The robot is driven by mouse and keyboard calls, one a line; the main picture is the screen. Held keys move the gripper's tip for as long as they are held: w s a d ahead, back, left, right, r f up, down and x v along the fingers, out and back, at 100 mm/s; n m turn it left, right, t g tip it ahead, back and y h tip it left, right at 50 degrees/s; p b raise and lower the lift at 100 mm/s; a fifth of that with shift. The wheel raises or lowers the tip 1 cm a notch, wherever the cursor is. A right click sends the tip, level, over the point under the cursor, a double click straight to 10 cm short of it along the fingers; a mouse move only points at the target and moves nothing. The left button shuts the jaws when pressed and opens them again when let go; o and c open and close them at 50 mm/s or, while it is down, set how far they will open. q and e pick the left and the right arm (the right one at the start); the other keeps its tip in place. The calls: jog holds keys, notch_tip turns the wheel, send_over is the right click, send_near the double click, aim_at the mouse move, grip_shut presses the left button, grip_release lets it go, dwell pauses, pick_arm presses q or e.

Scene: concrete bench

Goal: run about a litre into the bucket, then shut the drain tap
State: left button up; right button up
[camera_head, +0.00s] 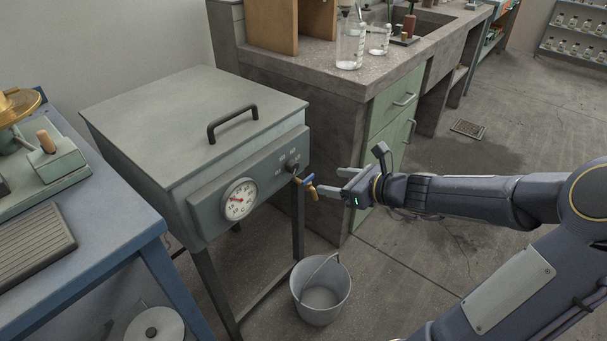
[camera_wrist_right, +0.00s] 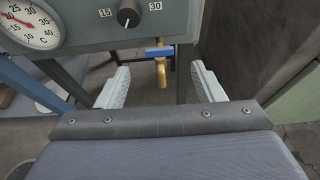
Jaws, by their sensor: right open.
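The drain tap (camera_head: 308,186) sticks out from the front right of the grey-green tank (camera_head: 194,124). It has a brass spout and a blue handle, and in the right wrist view the tap (camera_wrist_right: 160,72) shows beyond my fingers, with its blue handle lying crosswise. The grey bucket (camera_head: 320,292) stands on the floor below the tap, its wire handle raised; I see no water in it. My right gripper (camera_head: 331,182) is open and empty, just right of the tap and pointing at it. In the wrist view its fingers (camera_wrist_right: 161,88) are spread either side of the spout. My left gripper is out of view.
A dial thermometer (camera_head: 240,199) and a black knob (camera_head: 292,166) are on the tank front. A blue table (camera_head: 100,245) stands at the left. A concrete bench (camera_head: 320,72) with glassware stands behind. The floor right of the bucket is clear.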

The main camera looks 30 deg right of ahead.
aim_at(309, 178)
jog(key=b+x, duration=0.2)
jog(key=x, duration=0.3)
jog(key=shift+w+a+f+b, duration=0.1)
jog(key=shift+a+f+b, duration=0.1)
jog(key=shift+b, duration=0.1)
jog(key=shift+w+a+f, duration=0.15)
jog(key=shift+w+a, duration=0.05)
jog(key=shift+w, duration=0.4)
jog(key=shift+c, duration=0.3)
